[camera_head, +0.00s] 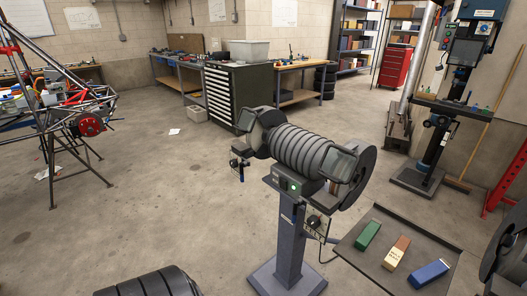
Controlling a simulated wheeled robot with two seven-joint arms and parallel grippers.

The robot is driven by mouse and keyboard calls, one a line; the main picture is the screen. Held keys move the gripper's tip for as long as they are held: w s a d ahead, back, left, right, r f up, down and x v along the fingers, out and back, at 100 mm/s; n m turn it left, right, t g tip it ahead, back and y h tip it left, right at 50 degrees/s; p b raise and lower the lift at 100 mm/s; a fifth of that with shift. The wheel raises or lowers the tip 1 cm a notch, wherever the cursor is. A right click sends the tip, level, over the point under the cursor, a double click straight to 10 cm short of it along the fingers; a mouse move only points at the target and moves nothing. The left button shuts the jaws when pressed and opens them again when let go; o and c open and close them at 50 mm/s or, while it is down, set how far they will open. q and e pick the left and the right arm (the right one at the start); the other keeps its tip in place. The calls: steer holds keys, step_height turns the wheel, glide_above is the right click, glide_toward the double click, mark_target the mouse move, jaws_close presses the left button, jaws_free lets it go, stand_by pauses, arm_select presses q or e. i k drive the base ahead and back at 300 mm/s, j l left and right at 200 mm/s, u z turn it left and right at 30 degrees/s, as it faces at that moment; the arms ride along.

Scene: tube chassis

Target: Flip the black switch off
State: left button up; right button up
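A bench grinder (302,148) with a dark ribbed body stands on a grey pedestal (289,245) in the middle of the head view. It has a guarded wheel at each end. A small panel with a lit green spot (293,185) is on the front of its base. The black switch is too small to make out clearly against the dark parts around this panel. Dark tool rests hang below the left wheel (241,164) and the right wheel (314,223). Neither of my grippers shows in this view.
A low tray table (375,272) with green, brown and blue boxes stands right of the pedestal. Black tyre-like shapes show at the bottom left (150,283) and right edge (505,250). A drill press (445,120) stands at the back right.

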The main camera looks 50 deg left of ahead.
mark_target(283, 183)
steer(key=u, duration=1.35)
